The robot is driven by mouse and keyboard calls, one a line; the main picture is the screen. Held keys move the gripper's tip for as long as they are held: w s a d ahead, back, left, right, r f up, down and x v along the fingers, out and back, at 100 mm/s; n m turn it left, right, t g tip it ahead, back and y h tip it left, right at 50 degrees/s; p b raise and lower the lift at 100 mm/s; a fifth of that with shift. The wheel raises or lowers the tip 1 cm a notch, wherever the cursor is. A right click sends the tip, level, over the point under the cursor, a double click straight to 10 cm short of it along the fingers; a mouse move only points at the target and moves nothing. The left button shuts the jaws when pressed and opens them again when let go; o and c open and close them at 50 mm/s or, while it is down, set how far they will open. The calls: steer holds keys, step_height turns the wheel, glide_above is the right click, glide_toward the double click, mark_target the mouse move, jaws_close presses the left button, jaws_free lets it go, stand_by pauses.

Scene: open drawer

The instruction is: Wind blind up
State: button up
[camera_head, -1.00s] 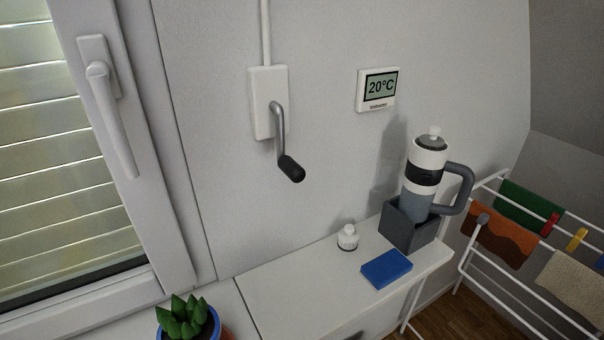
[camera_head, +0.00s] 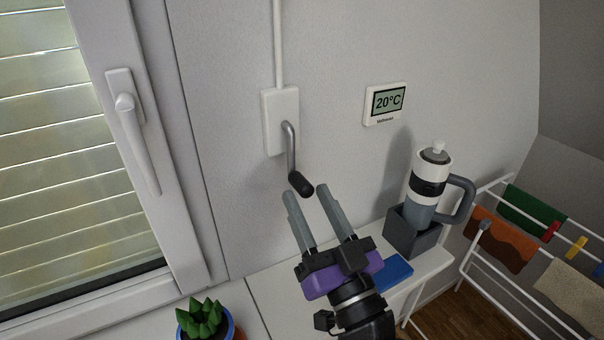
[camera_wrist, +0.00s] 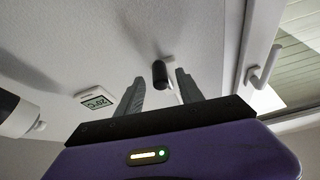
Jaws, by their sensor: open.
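The blind (camera_head: 75,150) is behind the window at the left, its pale slats covering the glass in view. The crank (camera_head: 290,148) hangs down from a white wall box (camera_head: 281,122), with a black handle knob (camera_head: 301,183) at its lower end. My gripper (camera_head: 306,190) is open, its two grey fingers pointing up at the knob from below. In the wrist view the knob (camera_wrist: 160,74) appears between the fingertips or just beyond them. I cannot tell whether they touch it.
A white window handle (camera_head: 136,145) is left of the crank. A thermostat (camera_head: 385,104) is on the wall to the right. The shelf below holds a potted succulent (camera_head: 203,318), a blue sponge (camera_head: 394,273) and a bottle (camera_head: 428,185) in a grey holder. A drying rack (camera_head: 482,235) stands at the right.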

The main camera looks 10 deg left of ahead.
steer(key=shift+p+x, duration=0.7)
steer(key=shift+x, duration=1.1)
jaws_close()
